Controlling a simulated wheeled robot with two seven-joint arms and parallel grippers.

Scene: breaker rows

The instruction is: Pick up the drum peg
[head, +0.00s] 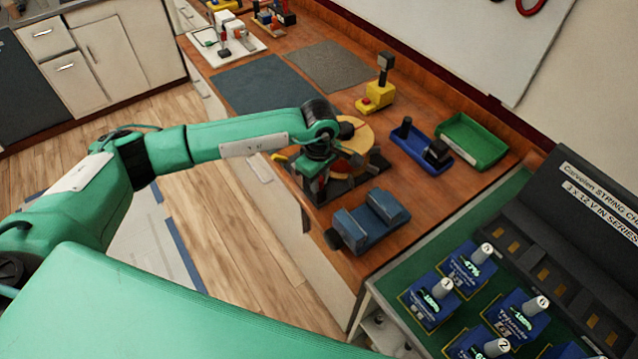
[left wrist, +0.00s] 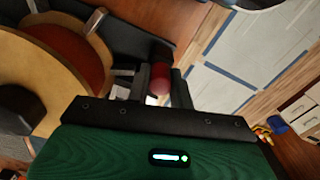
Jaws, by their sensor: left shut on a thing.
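The drum (head: 356,134), a tan wooden cylinder with red parts, stands on a dark base on the wooden bench, partly hidden by my left arm. It fills the left side of the left wrist view (left wrist: 38,62). My left gripper (head: 314,188) is beside the drum's near side, pointing down. In the left wrist view, its fingers are shut on a small red rounded piece, which I take to be the drum peg (left wrist: 158,81). Most of the peg is hidden by the fingers, and I cannot tell whether it is free of the drum. My right gripper is not in view.
A blue vise-like block (head: 371,222) is close by on the bench. Beyond are a yellow stand (head: 375,97), a blue tray (head: 421,147) and a green tray (head: 472,140). Battery modules (head: 432,300) stand on the green bench at right. Grey mats (head: 262,84) lie bare.

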